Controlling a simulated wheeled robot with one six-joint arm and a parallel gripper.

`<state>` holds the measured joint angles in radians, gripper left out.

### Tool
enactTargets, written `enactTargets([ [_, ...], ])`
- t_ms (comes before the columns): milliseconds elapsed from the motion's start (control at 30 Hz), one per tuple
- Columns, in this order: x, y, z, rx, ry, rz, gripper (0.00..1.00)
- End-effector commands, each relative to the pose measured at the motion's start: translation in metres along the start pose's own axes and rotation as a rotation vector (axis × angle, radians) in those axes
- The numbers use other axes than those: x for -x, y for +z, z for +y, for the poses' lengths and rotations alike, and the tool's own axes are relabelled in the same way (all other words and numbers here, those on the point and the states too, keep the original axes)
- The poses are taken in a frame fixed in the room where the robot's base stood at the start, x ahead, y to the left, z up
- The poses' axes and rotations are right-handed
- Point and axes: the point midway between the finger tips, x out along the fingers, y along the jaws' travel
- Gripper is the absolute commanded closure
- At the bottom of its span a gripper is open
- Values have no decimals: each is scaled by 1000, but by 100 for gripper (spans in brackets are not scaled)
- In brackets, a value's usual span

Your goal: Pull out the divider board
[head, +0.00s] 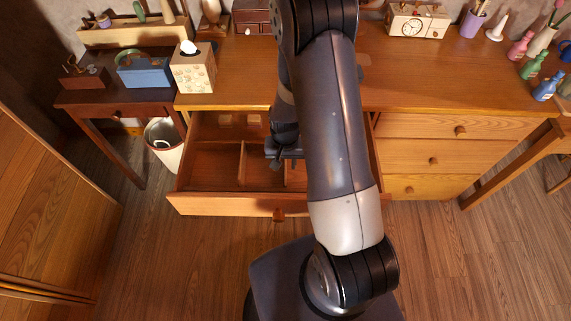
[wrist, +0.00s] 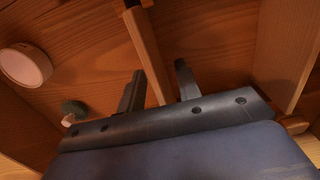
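The open drawer (head: 225,204) is pulled out under the desk, with thin wooden divider boards inside. One divider board (head: 242,162) runs front to back left of my gripper. My gripper (head: 285,160) points down into the drawer, partly hidden by my arm in the head view. In the wrist view, a divider board (wrist: 148,48) runs between the two open fingers of my gripper (wrist: 160,82). The fingers are on either side of it, and I see a narrow gap at the right finger. Whether the left finger touches it is unclear.
A pinkish round object (wrist: 26,65) and a small dark green object (wrist: 75,108) show at the left in the wrist view. A tissue box (head: 194,68) stands on the desk above the drawer's left side. A bin (head: 164,143) stands left of the drawer.

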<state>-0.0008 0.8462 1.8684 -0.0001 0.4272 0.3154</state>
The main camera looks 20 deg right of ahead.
Motion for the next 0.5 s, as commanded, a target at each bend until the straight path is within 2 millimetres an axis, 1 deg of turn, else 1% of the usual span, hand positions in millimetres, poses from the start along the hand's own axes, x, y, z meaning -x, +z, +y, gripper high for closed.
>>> enactTargets([
  [100, -4, 0, 0, 0, 0, 0, 67],
  [300, -4, 0, 0, 0, 0, 1, 67],
  [500, -4, 0, 0, 0, 0, 0, 84],
])
